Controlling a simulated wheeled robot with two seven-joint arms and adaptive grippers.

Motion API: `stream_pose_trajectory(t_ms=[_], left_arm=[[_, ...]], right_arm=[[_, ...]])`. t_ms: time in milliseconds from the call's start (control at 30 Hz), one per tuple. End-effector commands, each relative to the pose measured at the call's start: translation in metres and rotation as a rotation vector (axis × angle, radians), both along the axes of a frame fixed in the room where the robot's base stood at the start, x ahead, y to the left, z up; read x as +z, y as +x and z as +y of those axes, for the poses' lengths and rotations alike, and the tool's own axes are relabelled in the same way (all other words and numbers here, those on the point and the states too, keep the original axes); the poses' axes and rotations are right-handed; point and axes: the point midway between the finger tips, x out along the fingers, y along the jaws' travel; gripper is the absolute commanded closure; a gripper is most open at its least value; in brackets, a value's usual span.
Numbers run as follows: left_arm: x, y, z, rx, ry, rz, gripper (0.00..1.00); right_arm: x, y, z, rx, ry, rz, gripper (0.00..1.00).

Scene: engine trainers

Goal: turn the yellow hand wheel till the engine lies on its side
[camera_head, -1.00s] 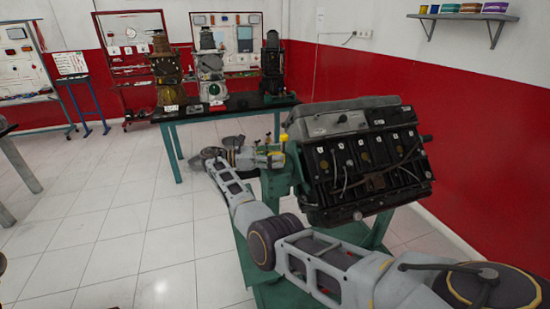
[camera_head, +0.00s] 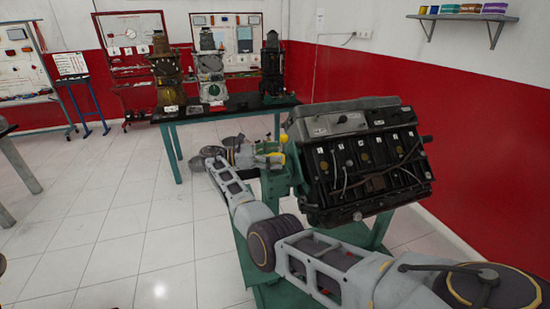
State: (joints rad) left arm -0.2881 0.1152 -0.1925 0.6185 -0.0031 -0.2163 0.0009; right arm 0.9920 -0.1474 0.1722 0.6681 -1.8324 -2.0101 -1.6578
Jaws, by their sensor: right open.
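The dark engine (camera_head: 368,165) with a grey top cover is mounted on a green stand (camera_head: 277,186). It sits slightly tilted, with its cover facing up. Small yellow parts of the hand wheel (camera_head: 284,138) show at the left end of the stand's head; most of the wheel is hidden or too small to make out. My right arm comes in from the lower right and bends back toward the wheel. My right gripper (camera_head: 262,156) is open beside the wheel; its fingertips are small, and contact cannot be told. My left gripper is out of view.
A dark-topped table (camera_head: 236,103) with several smaller engine trainers stands behind. A red and white wall (camera_head: 480,130) is close to the engine's right, with a shelf (camera_head: 463,17) above. Tiled floor at left is clear. Tool boards stand along the back wall.

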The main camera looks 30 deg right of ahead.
Motion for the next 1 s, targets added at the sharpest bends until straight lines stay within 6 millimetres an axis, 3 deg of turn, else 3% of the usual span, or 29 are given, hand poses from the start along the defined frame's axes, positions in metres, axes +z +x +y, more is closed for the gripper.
stream_pose_trajectory(t_ms=[600,1000], left_arm=[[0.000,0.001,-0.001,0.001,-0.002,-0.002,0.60],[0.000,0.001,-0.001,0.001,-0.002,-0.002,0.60]], right_arm=[[0.078,0.000,0.000,-0.001,-0.001,-0.002,0.21],[0.091,0.000,0.000,-0.001,0.000,0.000,0.21]])
